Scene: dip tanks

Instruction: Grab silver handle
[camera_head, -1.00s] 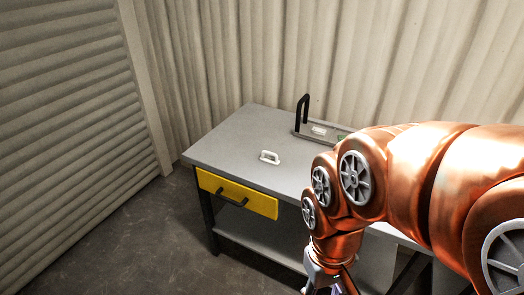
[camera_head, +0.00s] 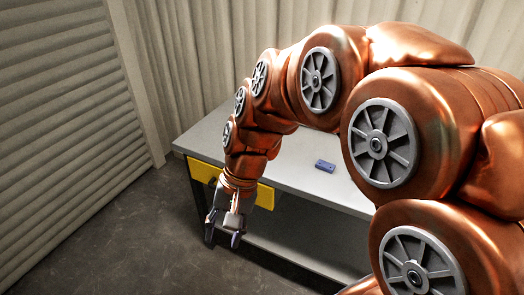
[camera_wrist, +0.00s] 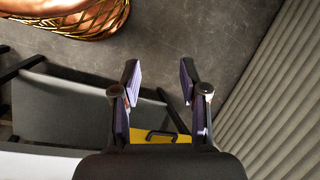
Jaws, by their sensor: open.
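The silver handle does not show in either current view. In the earlier head view a pale handle lay on the grey tabletop, and my arm now covers that area. My gripper (camera_head: 224,232) is open and empty, pointing down in front of the yellow drawer (camera_head: 204,172), below the tabletop's front edge. In the wrist view my gripper (camera_wrist: 160,78) has its two fingers spread with floor between the tips. A black drawer handle (camera_wrist: 161,134) shows on the yellow drawer front, nearer the wrist than the fingertips.
The grey tabletop (camera_head: 210,135) has a small blue block (camera_head: 325,166) on it. A grey lower shelf (camera_head: 300,240) runs under the bench. Dark floor (camera_head: 120,225) is clear in front. A ribbed wall (camera_head: 60,120) stands at left.

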